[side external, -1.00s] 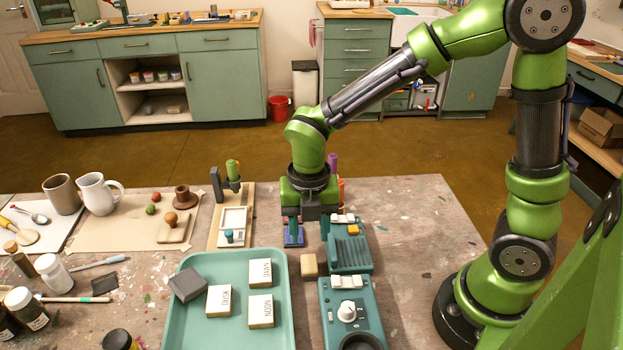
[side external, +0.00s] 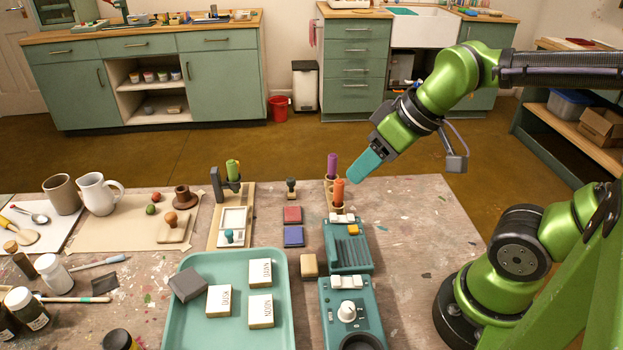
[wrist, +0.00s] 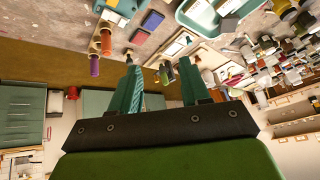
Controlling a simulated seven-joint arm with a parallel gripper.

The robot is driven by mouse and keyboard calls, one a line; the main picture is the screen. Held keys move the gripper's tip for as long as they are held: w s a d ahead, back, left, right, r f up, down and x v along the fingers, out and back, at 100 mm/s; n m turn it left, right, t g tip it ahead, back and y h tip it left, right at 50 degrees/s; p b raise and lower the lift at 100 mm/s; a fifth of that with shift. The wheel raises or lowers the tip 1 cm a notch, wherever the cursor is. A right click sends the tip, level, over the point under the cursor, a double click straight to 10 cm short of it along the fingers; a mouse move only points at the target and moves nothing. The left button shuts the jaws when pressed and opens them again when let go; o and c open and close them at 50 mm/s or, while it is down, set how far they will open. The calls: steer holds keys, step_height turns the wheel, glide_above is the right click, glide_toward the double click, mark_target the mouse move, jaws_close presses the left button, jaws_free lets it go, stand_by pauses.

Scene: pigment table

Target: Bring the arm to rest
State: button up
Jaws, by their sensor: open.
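My gripper (side external: 364,166) is raised in the air above the back right part of the table, with its teal fingers pointing down and to the left. In the wrist view its two fingers (wrist: 160,85) stand apart with nothing between them. The gripper is clear of the table (side external: 425,235) and touches nothing. My arm is lifted and drawn back to the right.
Purple and orange cylinders (side external: 338,190) stand in a holder below the gripper. Red and blue pads (side external: 293,235), a small stamp (side external: 291,187), teal machines (side external: 350,310) and a teal tray (side external: 185,335) with several blocks lie nearby. The table's right part is clear.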

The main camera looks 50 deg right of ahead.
steer(key=m, duration=0.1)
steer(key=s+m, duration=0.1)
steer(key=m, duration=0.1)
steer(key=r+m+t, duration=0.1)
steer(key=shift+s+d+m, duration=0.15)
steer(key=shift+d+m, duration=0.15)
steer(key=shift+d, duration=0.05)
